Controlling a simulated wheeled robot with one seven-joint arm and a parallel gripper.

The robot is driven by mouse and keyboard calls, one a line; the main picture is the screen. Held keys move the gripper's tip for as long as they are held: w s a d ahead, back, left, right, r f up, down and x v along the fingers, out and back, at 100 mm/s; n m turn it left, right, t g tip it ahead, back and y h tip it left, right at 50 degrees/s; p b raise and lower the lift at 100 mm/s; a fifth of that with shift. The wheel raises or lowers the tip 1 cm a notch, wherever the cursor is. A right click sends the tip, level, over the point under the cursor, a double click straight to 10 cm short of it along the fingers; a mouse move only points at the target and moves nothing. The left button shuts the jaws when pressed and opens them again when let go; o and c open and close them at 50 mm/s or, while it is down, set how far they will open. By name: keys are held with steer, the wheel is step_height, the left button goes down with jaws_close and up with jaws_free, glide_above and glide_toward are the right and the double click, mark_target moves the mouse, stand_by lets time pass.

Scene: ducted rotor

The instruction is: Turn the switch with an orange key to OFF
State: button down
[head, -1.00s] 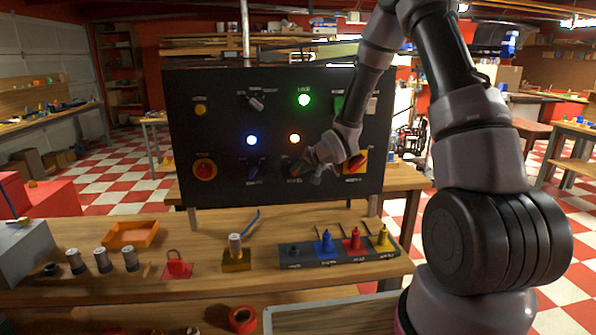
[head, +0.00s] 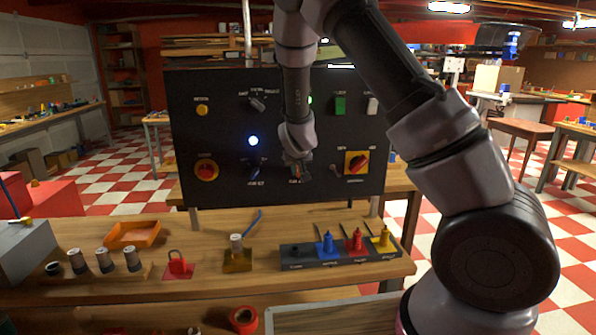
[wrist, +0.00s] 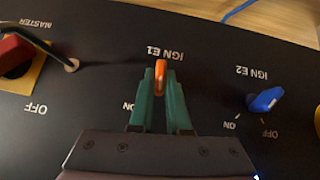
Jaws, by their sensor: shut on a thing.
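The orange key (wrist: 160,72) is in the switch labelled IGN E1 on the black panel (head: 225,130). My gripper (wrist: 161,88) has its green fingers closed on the key, one on each side. In the wrist view the key stands about upright, with the ON mark to its lower left. Its OFF mark is not visible behind the fingers. In the head view my gripper (head: 297,170) is at the lower middle of the panel and covers most of the switch.
A blue-key switch IGN E2 (wrist: 265,99) is beside it. On the other side are a toggle lever (wrist: 70,65) and the red MASTER knob (wrist: 14,55). The bench (head: 210,285) below holds spools and coloured parts.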

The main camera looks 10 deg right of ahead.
steer(key=n+h, duration=0.2)
steer(key=h, duration=0.3)
steer(key=shift+a+f+n+t, duration=0.15)
steer(key=shift+a+n+t, duration=0.15)
steer(key=shift+a+n, duration=0.1)
steer(key=shift+d, duration=0.1)
stand_by(0.5)
steer(key=c, duration=0.9)
jaws_free()
steer(key=v, duration=1)
steer(key=shift+s+a, duration=0.3)
